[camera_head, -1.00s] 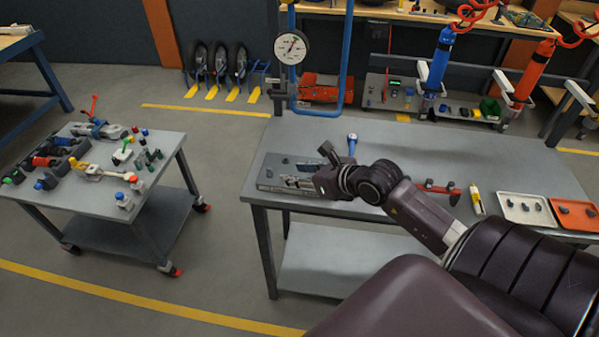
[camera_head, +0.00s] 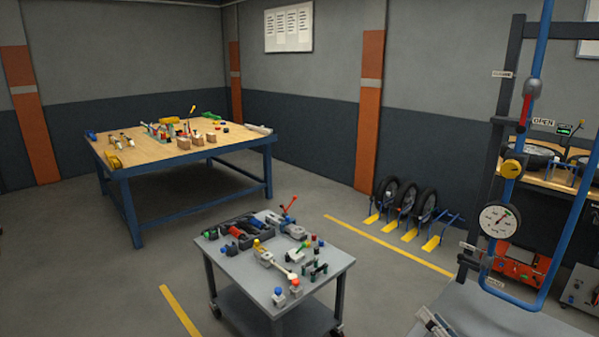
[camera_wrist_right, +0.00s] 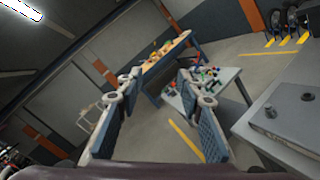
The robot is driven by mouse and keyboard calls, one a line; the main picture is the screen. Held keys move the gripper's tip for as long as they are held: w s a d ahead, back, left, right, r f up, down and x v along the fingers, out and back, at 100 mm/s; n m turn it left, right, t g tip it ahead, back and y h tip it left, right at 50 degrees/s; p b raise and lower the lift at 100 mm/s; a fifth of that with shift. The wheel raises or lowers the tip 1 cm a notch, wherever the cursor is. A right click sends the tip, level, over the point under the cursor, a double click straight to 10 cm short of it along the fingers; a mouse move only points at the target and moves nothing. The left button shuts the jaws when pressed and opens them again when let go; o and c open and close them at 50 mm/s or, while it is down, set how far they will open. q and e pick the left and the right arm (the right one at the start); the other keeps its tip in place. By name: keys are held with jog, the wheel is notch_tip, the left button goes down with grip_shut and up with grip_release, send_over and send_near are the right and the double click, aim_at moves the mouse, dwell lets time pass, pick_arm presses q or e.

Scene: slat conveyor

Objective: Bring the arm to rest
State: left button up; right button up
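My right gripper shows in the right wrist view (camera_wrist_right: 158,98). Its two fingers with blue ribbed pads stand wide apart, and nothing is between them. Beyond the fingers are the trolley and the wooden-topped table, both at a distance. In the head view a small grey part (camera_head: 435,322) shows at the bottom edge by the near bench; I cannot tell whether it belongs to my gripper. My right arm's links are not clearly seen there. My left gripper is in neither view.
The grey bench (camera_head: 470,306) is at the lower right, with the dial gauge (camera_head: 499,219) on a frame behind it. A loaded trolley (camera_head: 331,263) stands left of it. A wooden-topped table (camera_head: 130,150) stands farther back. The floor between table and trolley is clear.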

jog(key=s+d+r+m+t+h, duration=0.1)
jog(key=d+r+m+t+h, duration=0.3)
jog(key=m, duration=0.5)
jog(key=s+d+f+m+g+h, duration=0.3)
jog(key=d+f+m+g+h, duration=0.45)
jog(key=m, duration=0.65)
jog(key=s+a+f+m+g+y, duration=0.1)
jog(key=s+a+f+m+g, duration=0.2)
jog(key=s+f, duration=0.35)
jog(key=s+a+f+m+g+y, duration=0.1)
jog(key=s+a+f+m+g, duration=0.25)
jog(key=f, duration=0.65)
jog(key=s+a+f+g+y, duration=0.4)
jog(key=s+a+f, duration=0.1)
jog(key=s+a, duration=0.55)
notch_tip(320, 180, down, 28)
jog(key=s+f+g+b, duration=0.1)
jog(key=b, duration=0.1)
jog(key=s+d+f+g+b, duration=0.1)
jog(key=s+d+f+b, duration=0.1)
jog(key=s+f, duration=1.4)
jog(key=shift+s+d+f+g, duration=0.3)
jog(key=shift+d+f, duration=0.05)
jog(key=shift+f, duration=0.15)
jog(key=shift+s+d+f+h, duration=0.15)
jog(key=shift+s+h, duration=0.1)
jog(key=shift+s, duration=0.15)
jog(key=c, duration=0.3)
jog(key=shift+c, duration=0.2)
